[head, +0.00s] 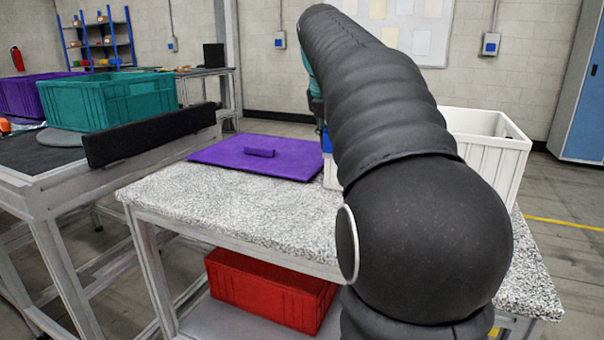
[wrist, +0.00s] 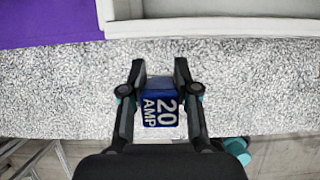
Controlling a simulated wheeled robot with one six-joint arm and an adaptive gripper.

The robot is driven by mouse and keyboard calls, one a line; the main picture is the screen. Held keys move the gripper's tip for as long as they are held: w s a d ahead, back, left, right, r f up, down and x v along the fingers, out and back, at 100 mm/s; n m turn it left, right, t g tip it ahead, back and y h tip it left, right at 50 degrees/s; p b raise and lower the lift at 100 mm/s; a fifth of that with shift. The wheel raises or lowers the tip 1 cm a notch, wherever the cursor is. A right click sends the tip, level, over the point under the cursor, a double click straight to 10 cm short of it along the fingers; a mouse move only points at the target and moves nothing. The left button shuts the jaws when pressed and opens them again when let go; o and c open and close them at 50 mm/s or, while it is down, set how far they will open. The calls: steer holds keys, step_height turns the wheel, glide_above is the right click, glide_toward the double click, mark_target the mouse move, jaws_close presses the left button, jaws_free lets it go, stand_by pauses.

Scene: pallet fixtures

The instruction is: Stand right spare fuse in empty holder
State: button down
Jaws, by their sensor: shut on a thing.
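My gripper (wrist: 160,78) is shut on a blue fuse (wrist: 161,111) marked "20 AMP" in the wrist view. The fuse sits between the two dark fingers, above the speckled grey table top (wrist: 60,95). I cannot tell how high it is held. In the head view my black arm hides the gripper and most of what lies behind it. A small blue patch shows at the arm's left edge, beside the white crate (head: 507,165). An empty holder and other fuses cannot be made out in either view.
A purple lid (head: 225,153) with a handle lies on the table's far left; it also shows in the wrist view (wrist: 45,22). The white crate's wall (wrist: 210,27) borders the far side. A red crate (head: 270,290) is below. A teal crate (head: 95,105) stands on the left table.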

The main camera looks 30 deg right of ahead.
glide_above(290, 189)
steer(key=s+a, duration=0.1)
step_height(290, 189, down, 6)
steer(key=shift+s+a+f, duration=0.1)
steer(key=shift+f, duration=0.05)
steer(key=shift+f+b, duration=0.6)
steer(key=shift+f, duration=1.4)
steer(key=shift+f, duration=0.15)
steer(key=c, duration=0.9)
jaws_free()
steer(key=shift+o, duration=0.2)
